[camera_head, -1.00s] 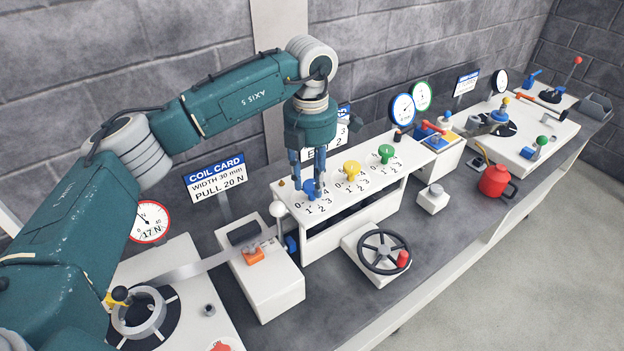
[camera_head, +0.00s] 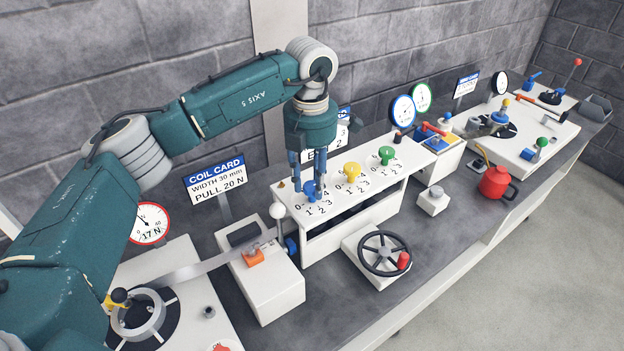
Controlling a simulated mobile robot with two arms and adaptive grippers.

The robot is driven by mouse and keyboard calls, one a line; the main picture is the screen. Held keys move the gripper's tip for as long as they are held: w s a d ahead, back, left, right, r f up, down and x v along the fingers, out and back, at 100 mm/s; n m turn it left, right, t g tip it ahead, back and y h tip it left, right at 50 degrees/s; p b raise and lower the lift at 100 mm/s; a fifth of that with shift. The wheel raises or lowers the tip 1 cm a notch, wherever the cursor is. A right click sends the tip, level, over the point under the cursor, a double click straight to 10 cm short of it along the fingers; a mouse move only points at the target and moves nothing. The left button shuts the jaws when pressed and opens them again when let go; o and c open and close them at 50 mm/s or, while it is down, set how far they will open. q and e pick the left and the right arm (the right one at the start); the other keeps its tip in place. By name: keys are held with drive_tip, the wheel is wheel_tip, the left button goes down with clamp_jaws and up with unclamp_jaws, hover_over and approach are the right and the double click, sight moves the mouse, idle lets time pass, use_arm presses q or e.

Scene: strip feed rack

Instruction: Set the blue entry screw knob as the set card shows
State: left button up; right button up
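My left gripper (camera_head: 308,180) points straight down over the knob. Its two blue fingers stand apart, one towards each side of the knob, and I see no clear contact. The knob's pointer is too small and covered to read. The set card (camera_head: 341,136) behind the block is mostly hidden by my gripper; only bits of its lettering show. My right gripper is not in view.
A yellow knob (camera_head: 352,170) and a green knob (camera_head: 386,154) stand to the right on the same block. A black handwheel (camera_head: 384,253) is in front. The coil card (camera_head: 216,180) reads width 30 mm, pull 20 N. A strip runs beneath my arm to a white box (camera_head: 263,285).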

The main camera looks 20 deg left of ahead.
sight(308, 187)
use_arm(q)
drive_tip(key=o, duration=0.4)
drive_tip(key=shift+s+a+f, duration=0.1)
drive_tip(key=shift+s+f, duration=0.1)
drive_tip(key=shift+s, duration=0.1)
drive_tip(key=shift+c, duration=0.2)
drive_tip(key=shift+s+a+r, duration=0.1)
drive_tip(key=shift+r, duration=0.05)
drive_tip(key=shift+r, duration=0.2)
wheel_tip(308, 187, up, 12)
drive_tip(key=shift+f, duration=0.15)
